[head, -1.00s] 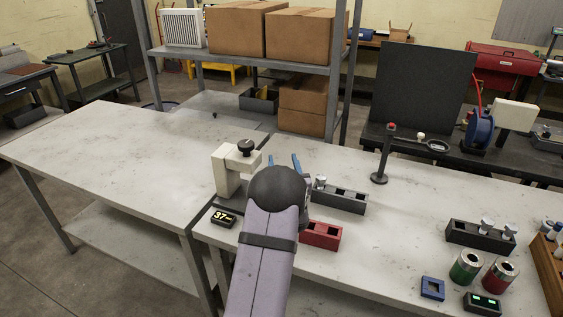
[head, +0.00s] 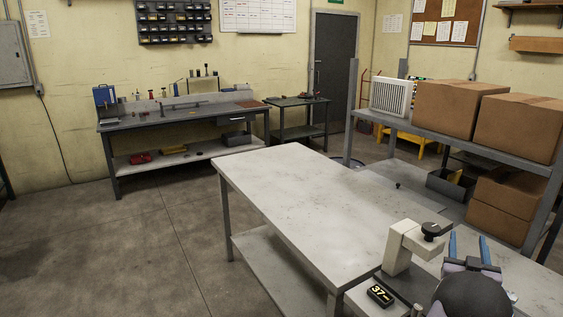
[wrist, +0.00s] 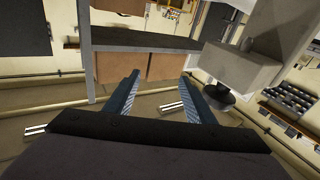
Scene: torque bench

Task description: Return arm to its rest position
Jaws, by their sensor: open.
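My gripper (head: 468,247) is at the lower right of the head view, raised over the bench, its two blue fingers apart and nothing between them. In the wrist view my gripper (wrist: 158,88) also shows open and empty, facing the shelf and boxes. The cream clamp-like stand (head: 403,246) with a black knob stands just left of my gripper. It shows at the upper right of the wrist view (wrist: 240,68). A small black display reading 37 (head: 380,295) lies in front of the stand.
The pale worktable (head: 300,205) is mostly bare. A metal shelf (head: 450,147) with cardboard boxes (head: 460,107) stands behind it at the right. A dark bench (head: 180,118) with tools is along the far wall. The floor at left is clear.

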